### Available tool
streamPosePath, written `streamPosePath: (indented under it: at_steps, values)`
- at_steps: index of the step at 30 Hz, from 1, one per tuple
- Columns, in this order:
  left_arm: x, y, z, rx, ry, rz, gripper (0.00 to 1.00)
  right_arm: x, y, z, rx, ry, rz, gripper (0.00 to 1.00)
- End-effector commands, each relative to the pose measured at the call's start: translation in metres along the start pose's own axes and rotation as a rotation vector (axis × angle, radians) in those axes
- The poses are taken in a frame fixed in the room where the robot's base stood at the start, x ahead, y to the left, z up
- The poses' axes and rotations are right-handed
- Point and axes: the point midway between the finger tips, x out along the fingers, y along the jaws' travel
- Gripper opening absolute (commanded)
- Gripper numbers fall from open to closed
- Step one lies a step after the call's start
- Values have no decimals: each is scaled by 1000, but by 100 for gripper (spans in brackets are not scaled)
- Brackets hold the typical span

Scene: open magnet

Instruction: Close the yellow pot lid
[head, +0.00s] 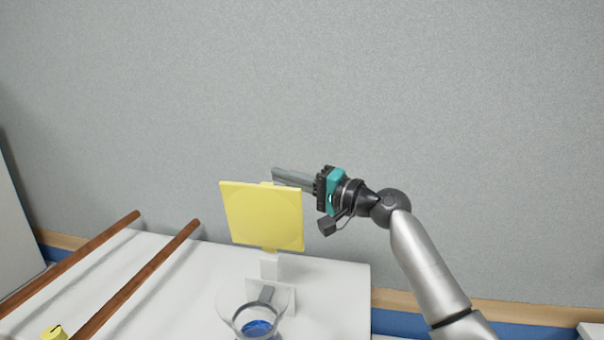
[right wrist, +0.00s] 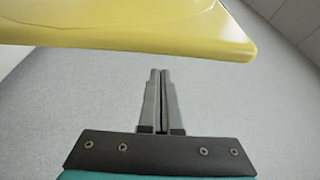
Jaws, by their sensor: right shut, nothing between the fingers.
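The yellow lid (head: 262,215) is a flat square plate and stands nearly upright in the head view, on a white support behind a clear round pot (head: 247,310) with blue at its bottom. My right gripper (head: 276,176) is shut and empty, its fingers reaching left behind the top edge of the lid. In the right wrist view the closed fingertips (right wrist: 160,72) point up toward the yellow lid (right wrist: 130,28), which spans the top of the picture. I cannot tell whether they touch it. My left gripper is not in view.
The pot stands on a white table (head: 335,290). Two brown wooden rails (head: 140,278) run along its left part. A small yellow object (head: 54,333) sits at the bottom left. A grey wall (head: 300,80) rises behind the table.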

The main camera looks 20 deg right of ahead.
Motion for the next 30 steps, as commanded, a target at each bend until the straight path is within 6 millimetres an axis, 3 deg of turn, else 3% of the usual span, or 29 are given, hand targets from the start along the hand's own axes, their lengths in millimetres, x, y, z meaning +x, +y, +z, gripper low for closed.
streamPosePath:
  at_steps: [9,24,30]
  values:
    - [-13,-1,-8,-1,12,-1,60,-10,0,25,0,1,3,0]
    - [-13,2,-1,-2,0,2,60,-12,1,30,-1,1,1,0]
    - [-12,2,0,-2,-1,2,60,-4,0,40,-29,-1,-8,0]
